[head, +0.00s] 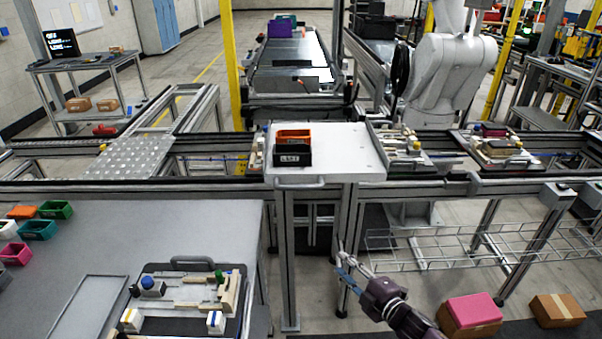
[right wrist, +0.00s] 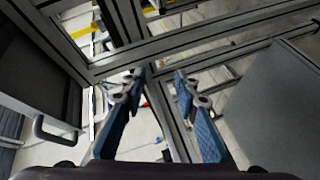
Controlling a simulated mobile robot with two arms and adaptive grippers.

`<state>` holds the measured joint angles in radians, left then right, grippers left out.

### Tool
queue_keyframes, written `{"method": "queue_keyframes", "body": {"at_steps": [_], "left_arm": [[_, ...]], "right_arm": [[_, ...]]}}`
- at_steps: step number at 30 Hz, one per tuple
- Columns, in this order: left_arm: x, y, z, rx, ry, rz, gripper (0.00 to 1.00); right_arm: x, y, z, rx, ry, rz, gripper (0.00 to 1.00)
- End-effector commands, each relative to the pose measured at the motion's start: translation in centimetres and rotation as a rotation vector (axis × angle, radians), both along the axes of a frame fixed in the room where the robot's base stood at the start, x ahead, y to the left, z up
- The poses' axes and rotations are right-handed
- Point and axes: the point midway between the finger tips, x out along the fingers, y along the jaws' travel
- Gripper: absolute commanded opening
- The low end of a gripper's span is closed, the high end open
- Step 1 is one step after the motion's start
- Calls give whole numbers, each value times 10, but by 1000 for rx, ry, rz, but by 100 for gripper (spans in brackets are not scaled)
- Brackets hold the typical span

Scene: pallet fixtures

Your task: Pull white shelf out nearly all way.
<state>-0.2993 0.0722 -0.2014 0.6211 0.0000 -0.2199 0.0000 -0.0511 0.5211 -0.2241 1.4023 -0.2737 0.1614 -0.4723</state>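The white shelf (head: 345,150) sits in the middle of the head view, over the long metal conveyor frame. A handle (head: 300,183) is on its front edge. An orange and black pair of stacked boxes (head: 293,149) stands on the shelf. My right gripper (head: 342,258) is below the shelf and to the right of the handle, apart from it. My left gripper is not in view.
A grey table (head: 170,230) at the left bears a fixture tray (head: 180,300) and several coloured bins. A metal post (head: 287,260) stands under the shelf's front. A wire rack (head: 480,245) and cardboard boxes (head: 557,310) are at the right. The shelf's right-hand part is bare.

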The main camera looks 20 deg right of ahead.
Motion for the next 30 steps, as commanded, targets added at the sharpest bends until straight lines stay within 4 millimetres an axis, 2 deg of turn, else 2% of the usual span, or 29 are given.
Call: {"method": "queue_keyframes", "body": {"at_steps": [1, 3, 6, 9, 12, 15, 25, 30], "left_arm": [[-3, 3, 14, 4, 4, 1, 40], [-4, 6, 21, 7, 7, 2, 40], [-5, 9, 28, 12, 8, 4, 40], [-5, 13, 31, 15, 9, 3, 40], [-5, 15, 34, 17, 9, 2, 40], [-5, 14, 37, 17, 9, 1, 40], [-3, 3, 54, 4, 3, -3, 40], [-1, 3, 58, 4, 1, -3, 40]], "right_arm": [[12, 11, 60, -64, -97, 65, 28], [19, 27, 119, -144, -216, 139, 28], [20, 47, 183, -236, -348, 221, 28], [17, 61, 219, -292, -430, 270, 28], [17, 68, 235, -318, -467, 290, 28], [24, 73, 240, -322, -474, 293, 28], [67, 96, 246, -319, -472, 289, 28], [79, 104, 245, -318, -470, 291, 28]]}}
